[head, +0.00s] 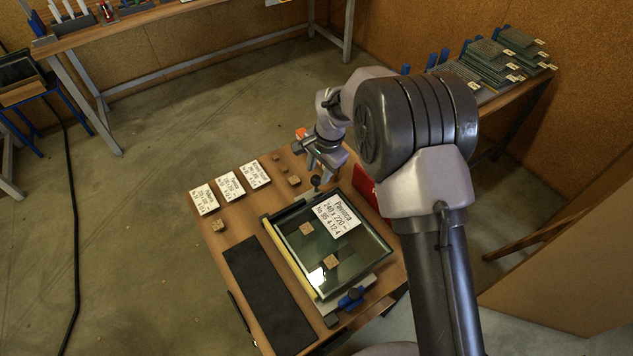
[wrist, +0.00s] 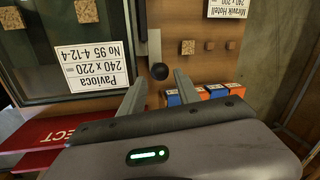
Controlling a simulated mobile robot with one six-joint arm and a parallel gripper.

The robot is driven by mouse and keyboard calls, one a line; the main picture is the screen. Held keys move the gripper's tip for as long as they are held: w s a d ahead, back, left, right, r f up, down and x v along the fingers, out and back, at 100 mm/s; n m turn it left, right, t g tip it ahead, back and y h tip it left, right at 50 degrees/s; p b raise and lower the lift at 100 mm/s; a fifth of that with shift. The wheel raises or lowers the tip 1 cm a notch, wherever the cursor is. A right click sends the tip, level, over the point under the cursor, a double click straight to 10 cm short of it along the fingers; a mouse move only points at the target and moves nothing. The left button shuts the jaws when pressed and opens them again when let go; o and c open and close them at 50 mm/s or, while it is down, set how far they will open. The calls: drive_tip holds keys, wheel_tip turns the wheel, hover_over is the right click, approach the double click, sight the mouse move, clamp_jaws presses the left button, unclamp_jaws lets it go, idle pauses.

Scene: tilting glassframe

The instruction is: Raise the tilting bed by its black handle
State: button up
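The glass unit fills the upper left of the wrist view (wrist: 100,95). Contact is not visible.
A red panel (head: 364,186) stands right of the glass. Orange and blue blocks (wrist: 205,93) lie beside the right finger. Labels (head: 230,186) and small wooden blocks (head: 294,180) lie on the table's far side. A black mat (head: 268,295) lies left of the bed.

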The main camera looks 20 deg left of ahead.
sight(317, 178)
drive_tip(key=f, duration=0.3)
drive_tip(key=a+f+b, duration=0.1)
drive_tip(key=f, duration=0.1)
drive_tip(key=shift+w+f, duration=0.25)
clamp_jaws()
idle(1.2)
